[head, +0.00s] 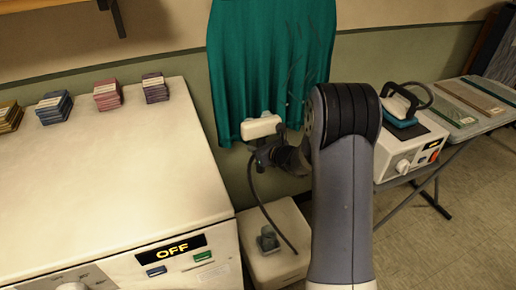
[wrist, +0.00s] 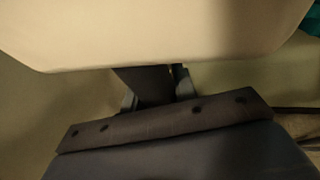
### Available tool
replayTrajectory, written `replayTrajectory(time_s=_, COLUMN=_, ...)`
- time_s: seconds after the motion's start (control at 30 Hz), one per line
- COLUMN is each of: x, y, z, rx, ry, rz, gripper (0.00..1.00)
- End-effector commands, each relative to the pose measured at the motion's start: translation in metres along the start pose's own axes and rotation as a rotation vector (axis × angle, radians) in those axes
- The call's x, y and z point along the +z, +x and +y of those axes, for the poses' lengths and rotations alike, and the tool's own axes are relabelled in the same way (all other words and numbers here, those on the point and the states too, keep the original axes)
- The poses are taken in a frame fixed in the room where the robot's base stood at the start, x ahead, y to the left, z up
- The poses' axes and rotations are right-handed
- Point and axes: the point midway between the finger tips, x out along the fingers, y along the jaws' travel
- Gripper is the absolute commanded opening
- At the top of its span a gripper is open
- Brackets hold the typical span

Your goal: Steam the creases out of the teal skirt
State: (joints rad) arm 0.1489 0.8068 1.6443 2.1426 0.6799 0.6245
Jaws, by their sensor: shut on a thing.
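The teal skirt (head: 265,60) hangs against the wall in the head view. Several thin dark crease lines show on its right half; its left half looks smooth. My gripper (head: 268,148) is shut on the dark handle of the cream steamer head (head: 262,127), at the skirt's lower hem. I cannot tell whether the head touches the cloth. In the wrist view the steamer head (wrist: 160,30) fills the top, with its dark handle between my gripper's fingers (wrist: 155,88). A dark hose (head: 258,195) hangs down toward the pale steamer base (head: 275,265). My arm hides part of the scene right of the skirt.
A large cream machine (head: 100,180) with an "OFF" display stands at left, with several stacks of coloured cards on top. At right, an iron (head: 402,105) rests on a white unit (head: 405,155) beside a folding table (head: 470,125). Floor at the lower right is clear.

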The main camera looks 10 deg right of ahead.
Motion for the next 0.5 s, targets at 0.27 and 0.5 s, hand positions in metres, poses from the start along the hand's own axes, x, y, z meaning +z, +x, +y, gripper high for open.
replayTrajectory(time_s=0.27, x=-0.019, y=0.008, z=0.000, rx=0.000, ry=-0.001, rz=-0.002, gripper=0.00)
replayTrajectory(time_s=0.5, x=-0.028, y=0.006, z=0.001, rx=-0.001, ry=0.000, rz=-0.002, gripper=0.00)
